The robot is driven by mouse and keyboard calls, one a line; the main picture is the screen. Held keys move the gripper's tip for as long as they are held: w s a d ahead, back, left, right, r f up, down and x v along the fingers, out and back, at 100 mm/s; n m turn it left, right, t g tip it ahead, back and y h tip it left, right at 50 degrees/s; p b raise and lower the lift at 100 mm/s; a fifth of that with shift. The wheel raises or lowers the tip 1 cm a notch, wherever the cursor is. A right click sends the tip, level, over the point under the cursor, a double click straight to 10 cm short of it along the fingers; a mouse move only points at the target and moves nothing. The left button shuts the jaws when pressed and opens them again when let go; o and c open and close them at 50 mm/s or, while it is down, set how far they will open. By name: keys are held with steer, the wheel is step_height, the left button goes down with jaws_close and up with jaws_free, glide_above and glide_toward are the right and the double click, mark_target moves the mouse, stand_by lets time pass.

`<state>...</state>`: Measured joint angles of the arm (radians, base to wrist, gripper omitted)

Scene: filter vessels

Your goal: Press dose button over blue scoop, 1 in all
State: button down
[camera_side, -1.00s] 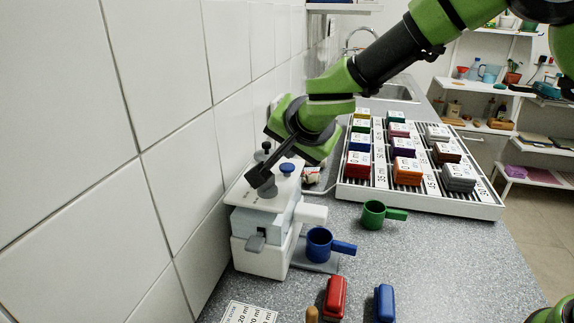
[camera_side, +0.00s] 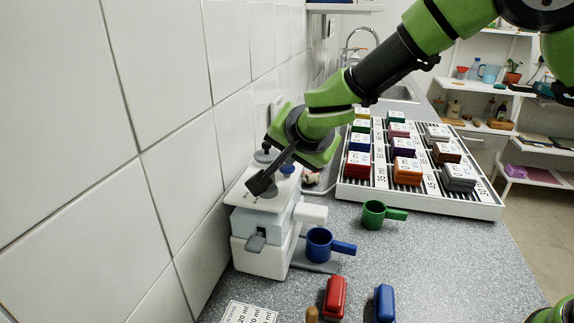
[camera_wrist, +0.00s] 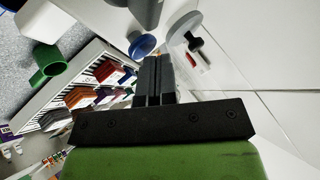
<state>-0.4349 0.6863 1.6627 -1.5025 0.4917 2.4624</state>
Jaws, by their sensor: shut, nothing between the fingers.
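The white dispenser (camera_side: 262,262) stands against the tiled wall. A blue round knob (camera_side: 287,168) is on its top and also shows in the wrist view (camera_wrist: 143,46). A grey cylindrical part at the front of the top is mostly hidden by my gripper in the side view; a grey cylinder (camera_wrist: 147,10) shows ahead of the fingers in the wrist view. My gripper (camera_side: 259,184) is shut and empty, its tips low at this part; I cannot tell whether they touch. The blue scoop (camera_side: 319,246) stands upright on the grey plate at the dispenser's right, handle pointing right.
A green scoop (camera_side: 373,216) stands behind the blue one and shows in the wrist view (camera_wrist: 46,64). A rack (camera_side: 420,202) with coloured labelled blocks lies behind. A red block (camera_side: 335,298) and a blue block (camera_side: 384,304) lie in front. The right counter is clear.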

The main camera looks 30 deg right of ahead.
mark_target(291, 167)
steer(key=shift+f, duration=0.4)
steer(key=shift+r, duration=0.15)
stand_by(0.4)
steer(key=shift+r, duration=0.95)
steer(key=shift+r, duration=0.1)
steer(key=shift+r, duration=2.45)
